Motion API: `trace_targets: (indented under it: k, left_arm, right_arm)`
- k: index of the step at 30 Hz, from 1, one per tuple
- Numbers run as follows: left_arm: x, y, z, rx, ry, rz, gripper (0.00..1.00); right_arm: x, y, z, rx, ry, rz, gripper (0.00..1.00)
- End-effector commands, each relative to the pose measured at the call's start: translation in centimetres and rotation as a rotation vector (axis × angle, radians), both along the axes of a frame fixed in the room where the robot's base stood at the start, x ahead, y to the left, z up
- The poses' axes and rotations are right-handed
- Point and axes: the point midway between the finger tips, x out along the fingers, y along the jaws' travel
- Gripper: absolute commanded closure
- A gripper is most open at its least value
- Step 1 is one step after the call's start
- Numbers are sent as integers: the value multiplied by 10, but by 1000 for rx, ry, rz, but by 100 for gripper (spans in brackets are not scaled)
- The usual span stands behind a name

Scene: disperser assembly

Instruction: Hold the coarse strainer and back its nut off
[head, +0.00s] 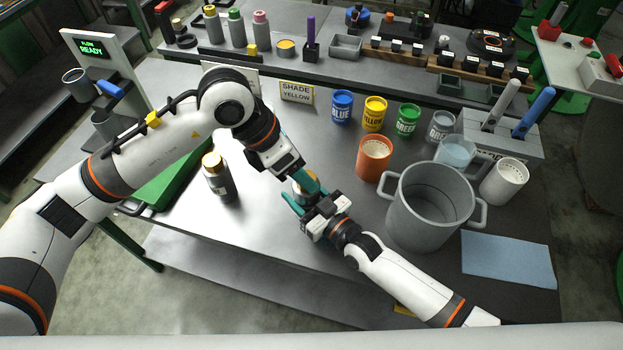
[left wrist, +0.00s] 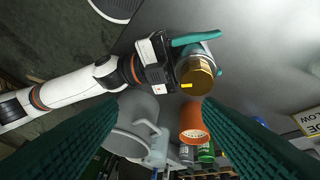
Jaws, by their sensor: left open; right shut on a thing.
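The coarse strainer (head: 305,190), a grey cylinder with a brass nut (left wrist: 197,76) on its end, is mostly hidden by the grippers in the head view. My right gripper (head: 310,205) is shut on its body, with teal fingers on either side. In the left wrist view the nut faces the camera, with a small yellow mark on its rim. My left gripper (left wrist: 160,104) is open above the strainer. Its fingers are apart and do not appear to grip the nut. Whether a finger touches it cannot be told.
A grey bottle-like part with a brass top (head: 216,176) stands left on the table. An orange cup (head: 374,158) and a large grey pot (head: 400,215) stand to the right. Several paint tins, such as the blue one (head: 342,107), line the back.

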Motion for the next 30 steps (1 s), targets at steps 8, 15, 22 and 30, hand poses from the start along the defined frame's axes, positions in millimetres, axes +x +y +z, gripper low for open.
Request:
trace_targets:
  k: [8, 15, 22, 30]
  left_arm:
    - [-19, -20, -22, -473, 31, -253, 40]
    - [-10, 1, -41, -842, -164, -230, 40]
    - [3, 47, -73, -983, -418, -69, 40]
    - [7, 77, -95, -980, -561, 31, 40]
  right_arm:
    - [0, 0, 0, -1, 1, -1, 85]
    - [0, 0, 0, -1, 1, -1, 85]
    - [0, 0, 0, -1, 1, -1, 85]
    - [0, 0, 0, -1, 0, 0, 85]
